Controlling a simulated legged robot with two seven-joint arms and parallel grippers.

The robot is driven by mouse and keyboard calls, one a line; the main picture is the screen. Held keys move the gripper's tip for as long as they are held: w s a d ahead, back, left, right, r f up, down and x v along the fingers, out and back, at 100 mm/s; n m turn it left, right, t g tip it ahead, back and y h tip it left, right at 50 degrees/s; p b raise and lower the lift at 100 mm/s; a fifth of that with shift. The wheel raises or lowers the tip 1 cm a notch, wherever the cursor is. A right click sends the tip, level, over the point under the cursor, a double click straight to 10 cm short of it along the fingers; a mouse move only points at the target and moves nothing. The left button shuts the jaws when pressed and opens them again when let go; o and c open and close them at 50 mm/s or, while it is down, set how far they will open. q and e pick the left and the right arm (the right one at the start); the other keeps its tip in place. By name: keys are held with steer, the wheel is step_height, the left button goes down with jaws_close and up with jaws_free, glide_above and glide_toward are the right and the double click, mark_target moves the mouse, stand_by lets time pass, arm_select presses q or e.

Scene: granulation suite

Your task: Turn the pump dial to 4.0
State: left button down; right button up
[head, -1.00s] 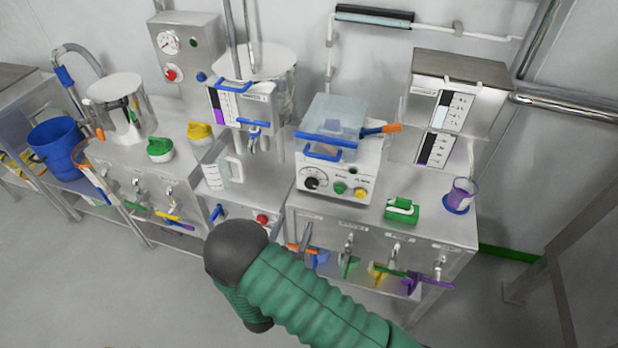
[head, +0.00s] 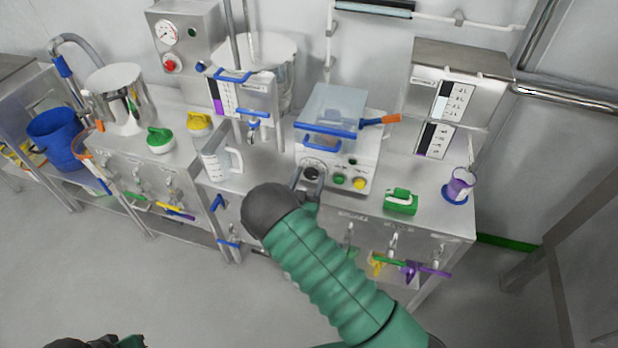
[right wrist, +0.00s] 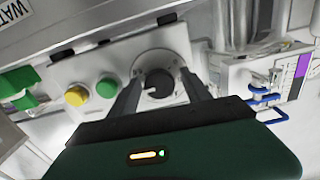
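The pump dial (head: 311,172) is a dark round knob on the front of the white pump (head: 345,172), left of a green and a yellow button. In the right wrist view the dial (right wrist: 158,84) sits on a pale round scale plate. My right gripper (head: 309,183) is at the pump front and partly covers the dial in the head view. In the right wrist view its two fingers (right wrist: 161,80) are spread, one on each side of the dial. I cannot tell whether they touch it. The dial's reading is too small to tell. Only part of my left arm shows, bottom left.
The pump has a clear lid with a blue handle (head: 330,131). Coloured valve handles hang along the bench front.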

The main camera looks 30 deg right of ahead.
steer(key=shift+d, duration=0.1)
jaws_close()
steer(key=shift+f+n, duration=0.1)
steer(key=shift+n, duration=0.8)
steer(key=shift+o, duration=1)
jaws_free()
